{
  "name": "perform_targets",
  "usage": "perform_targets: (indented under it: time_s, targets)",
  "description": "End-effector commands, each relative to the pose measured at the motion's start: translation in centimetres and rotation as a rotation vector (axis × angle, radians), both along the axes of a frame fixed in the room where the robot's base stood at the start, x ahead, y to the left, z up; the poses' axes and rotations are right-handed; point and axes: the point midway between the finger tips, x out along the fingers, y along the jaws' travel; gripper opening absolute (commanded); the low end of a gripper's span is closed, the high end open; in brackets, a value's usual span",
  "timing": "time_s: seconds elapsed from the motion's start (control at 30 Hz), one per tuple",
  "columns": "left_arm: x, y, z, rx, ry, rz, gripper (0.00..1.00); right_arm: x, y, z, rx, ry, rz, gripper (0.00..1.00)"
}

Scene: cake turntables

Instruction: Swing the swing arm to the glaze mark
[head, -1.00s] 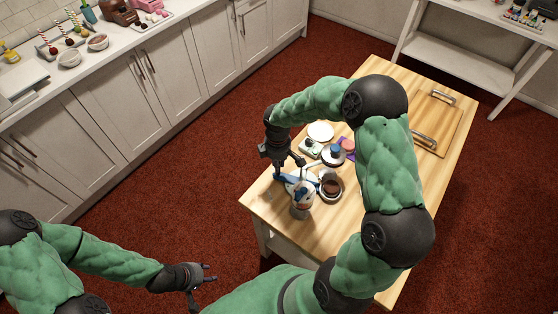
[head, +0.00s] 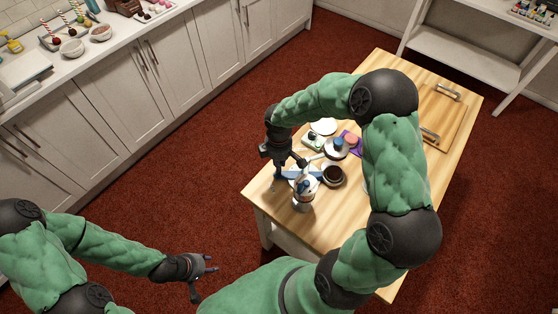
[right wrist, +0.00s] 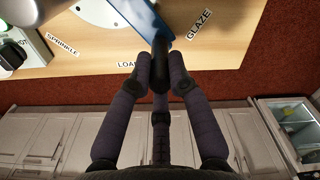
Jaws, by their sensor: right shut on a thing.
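The blue swing arm (right wrist: 140,18) runs from the top of the right wrist view down to my right gripper (right wrist: 160,78). This gripper is shut on a dark grip at the arm's outer end. The GLAZE mark (right wrist: 199,24) lies on the wooden top just right of the arm. The LOAD mark (right wrist: 128,64) is partly covered by a finger at left, and the SPRINKLE mark (right wrist: 62,45) is further left. My left gripper (head: 203,277) is open and empty, away from the table.
A counter (head: 85,62) runs along the left. Red floor between is clear.

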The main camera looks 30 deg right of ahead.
Motion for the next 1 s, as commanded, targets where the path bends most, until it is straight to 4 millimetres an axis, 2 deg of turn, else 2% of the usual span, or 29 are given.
perform_targets:
  time_s: [0.23, 0.67, 1.0]
  targets:
    - [0.0, 0.0, 0.0, 0.000, 0.000, 0.000, 0.40, -0.2, 0.1, 0.2, 0.000, -0.004, -0.001, 0.00]
    - [0.0, 0.0, 0.0, 0.000, 0.000, 0.000, 0.40, -2.4, 0.9, 0.2, -0.001, -0.003, -0.001, 0.00]
    - [0.0, 0.0, 0.0, 0.000, 0.000, 0.000, 0.40, -2.6, 1.0, 0.1, -0.001, -0.003, -0.001, 0.00]
